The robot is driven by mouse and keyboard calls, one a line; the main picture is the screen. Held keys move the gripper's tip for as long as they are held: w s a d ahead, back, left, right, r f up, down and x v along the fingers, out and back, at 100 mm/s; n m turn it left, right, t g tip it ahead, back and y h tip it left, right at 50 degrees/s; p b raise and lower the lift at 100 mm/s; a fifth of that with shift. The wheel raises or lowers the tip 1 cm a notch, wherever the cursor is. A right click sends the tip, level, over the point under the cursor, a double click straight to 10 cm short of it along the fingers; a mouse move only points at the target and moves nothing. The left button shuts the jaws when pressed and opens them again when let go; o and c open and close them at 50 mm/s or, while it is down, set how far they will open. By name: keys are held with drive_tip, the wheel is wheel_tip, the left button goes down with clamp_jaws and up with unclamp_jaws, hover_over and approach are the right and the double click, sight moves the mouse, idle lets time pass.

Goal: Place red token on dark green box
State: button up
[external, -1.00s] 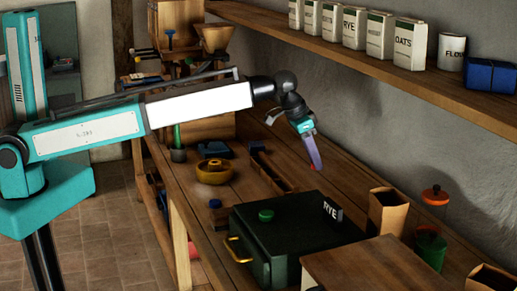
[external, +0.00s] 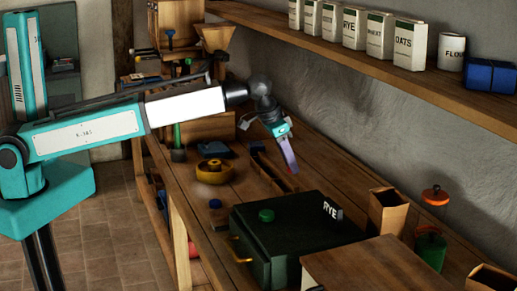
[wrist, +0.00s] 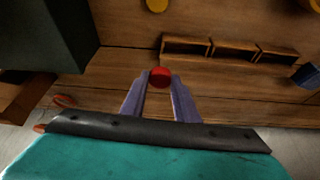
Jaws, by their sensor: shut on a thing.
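My gripper (external: 291,168) is over the workbench, beyond the dark box and pointing down. In the wrist view its two purple fingers (wrist: 160,88) are shut on the red token (wrist: 160,77), a small round red piece at the fingertips. The dark green box (external: 305,237) stands on the bench nearer the camera, with a green round knob or token on its top and a RYE label at its far right corner. A dark box side (wrist: 45,35) fills the upper left of the wrist view.
A wooden compartment tray (wrist: 212,48) lies close to the gripper. A yellow bowl (external: 214,171) stands left of it. A brown open carton (external: 388,211) and a green jar (external: 430,249) stand right of the box. A shelf (external: 400,76) runs above the bench.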

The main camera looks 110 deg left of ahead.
drive_tip(key=s+d+r+b, duration=0.2)
drive_tip(key=s+d+b, duration=0.2)
drive_tip(key=d, duration=0.6)
drive_tip(key=s+d+r+m+b, duration=0.1)
drive_tip(key=s+d+b, duration=0.4)
drive_tip(key=d, duration=0.5)
drive_tip(key=s+d+r+m+b, duration=0.1)
drive_tip(key=s+d+r+b, duration=0.1)
drive_tip(key=s+d+b, duration=0.3)
drive_tip(key=s+d, duration=0.1)
drive_tip(key=d, duration=0.3)
drive_tip(key=shift+s+d+r+h, duration=0.3)
drive_tip(key=shift+d+r+h, duration=0.05)
drive_tip(key=shift+d+h, duration=0.05)
drive_tip(key=shift+w+a+r, duration=0.1)
drive_tip(key=shift+w, duration=0.05)
drive_tip(key=w+a+p, duration=0.2)
drive_tip(key=w+p, duration=0.1)
drive_tip(key=w, duration=0.4)
drive_tip(key=shift+w+a+f, duration=0.2)
drive_tip(key=shift+w+f, duration=0.1)
drive_tip(key=shift+f, duration=0.05)
drive_tip(key=p, duration=0.2)
drive_tip(key=shift+w+a+r+p, duration=0.1)
drive_tip(key=shift+w+p, duration=0.2)
drive_tip(key=shift+p, duration=0.05)
